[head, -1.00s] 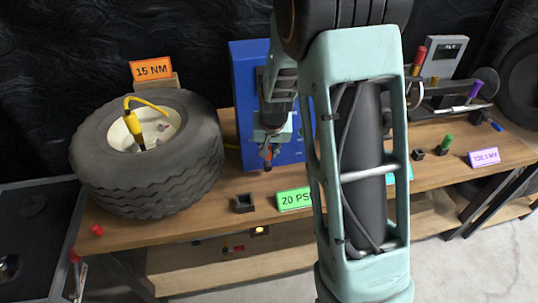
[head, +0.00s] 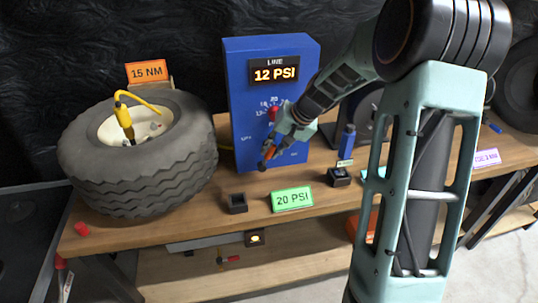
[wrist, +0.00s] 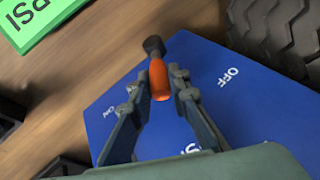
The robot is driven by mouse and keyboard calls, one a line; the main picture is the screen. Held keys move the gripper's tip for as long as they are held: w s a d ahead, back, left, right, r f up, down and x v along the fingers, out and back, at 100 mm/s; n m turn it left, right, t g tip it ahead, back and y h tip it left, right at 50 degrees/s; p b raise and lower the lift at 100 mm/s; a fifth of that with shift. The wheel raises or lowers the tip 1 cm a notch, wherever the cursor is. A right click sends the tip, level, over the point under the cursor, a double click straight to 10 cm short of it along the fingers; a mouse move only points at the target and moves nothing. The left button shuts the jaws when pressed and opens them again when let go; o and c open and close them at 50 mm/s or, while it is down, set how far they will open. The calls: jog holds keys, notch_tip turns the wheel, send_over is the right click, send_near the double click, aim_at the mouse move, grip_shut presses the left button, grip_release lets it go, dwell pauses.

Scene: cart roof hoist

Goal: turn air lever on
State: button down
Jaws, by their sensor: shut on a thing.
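The blue panel (head: 240,80) stands upright at the back of the bench, with OFF and ON marks low on its face. The orange lever (head: 269,153) with a dark end is in front of the panel's lower part. It also shows in the wrist view (wrist: 159,82), between the OFF and ON marks. My gripper (head: 274,147) is shut on the orange lever, with a finger on each side in the wrist view (wrist: 160,80). The lever's base is hidden. The panel's readout (head: 275,73) says LINE 12 PSI, above a red dial knob (head: 274,113).
A large tire (head: 140,175) with a yellow tool (head: 123,115) lies on the bench to the left. A green 20 PSI sign (head: 292,199) and a small dark holder (head: 237,203) stand in front of the panel. A blue-topped item (head: 347,139) stands at right.

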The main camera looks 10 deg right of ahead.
jog(key=shift+d+f+m+y+b, duration=0.25)
jog(key=shift+d+f+y+b, duration=0.25)
jog(key=shift+y+b, duration=0.45)
jog(key=shift+d+f+m+y+b, duration=0.3)
jog(key=shift+d+y+b, duration=0.25)
jog(key=shift+y+b, duration=0.35)
jog(key=c, duration=1.8)
grip_release()
